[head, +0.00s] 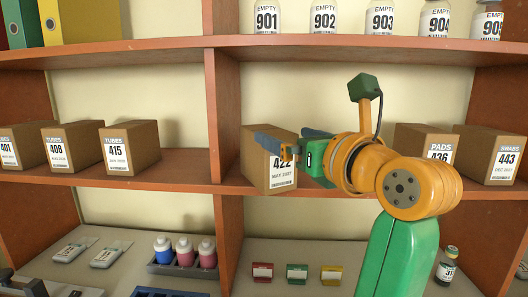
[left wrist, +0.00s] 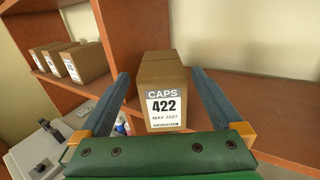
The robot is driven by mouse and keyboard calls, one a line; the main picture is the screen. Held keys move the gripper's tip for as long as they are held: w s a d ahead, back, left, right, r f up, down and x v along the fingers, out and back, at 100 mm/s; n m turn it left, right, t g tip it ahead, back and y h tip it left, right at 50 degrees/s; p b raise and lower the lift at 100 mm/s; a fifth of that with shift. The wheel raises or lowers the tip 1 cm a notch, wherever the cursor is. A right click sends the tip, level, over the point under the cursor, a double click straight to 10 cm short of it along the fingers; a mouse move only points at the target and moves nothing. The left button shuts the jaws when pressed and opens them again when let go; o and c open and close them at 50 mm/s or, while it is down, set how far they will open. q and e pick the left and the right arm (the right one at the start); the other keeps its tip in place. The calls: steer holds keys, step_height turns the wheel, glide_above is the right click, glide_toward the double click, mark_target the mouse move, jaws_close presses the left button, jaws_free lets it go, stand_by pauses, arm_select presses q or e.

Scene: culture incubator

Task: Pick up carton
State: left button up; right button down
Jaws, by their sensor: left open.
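A brown carton with a white label reading CAPS 422 (head: 256,172) stands upright on the middle wooden shelf, just right of the upright divider. My left gripper (head: 284,136) is open in front of it and hides part of its label in the head view. In the left wrist view, the same carton (left wrist: 163,72) stands between the two blue-grey fingers of my left gripper (left wrist: 160,74), one on each side. I cannot tell whether either finger touches it. My right gripper is not in view.
Cartons 401 (head: 18,138), 408 (head: 80,139) and 415 (head: 140,142) stand left of the divider (head: 224,118). Cartons 436 (head: 412,138) and 443 (head: 478,146) stand at the right. White jars line the shelf above. Bottles (head: 186,252) and small boxes stand below.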

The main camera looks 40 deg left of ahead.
mark_target(266, 129)
arm_select(q)
steer(key=p+x, duration=0.1)
steer(key=x, duration=0.2)
steer(key=p+x, duration=0.1)
steer(key=x, duration=0.2)
steer(key=p+x, duration=0.1)
steer(key=x, duration=0.2)
steer(key=shift+f, duration=0.35)
steer(key=shift+a+f, duration=0.1)
steer(key=shift+f, duration=0.05)
steer(key=shift+w, duration=0.1)
steer(key=shift+c, duration=0.9)
steer(key=c, duration=1.1)
steer(key=shift+c, duration=0.2)
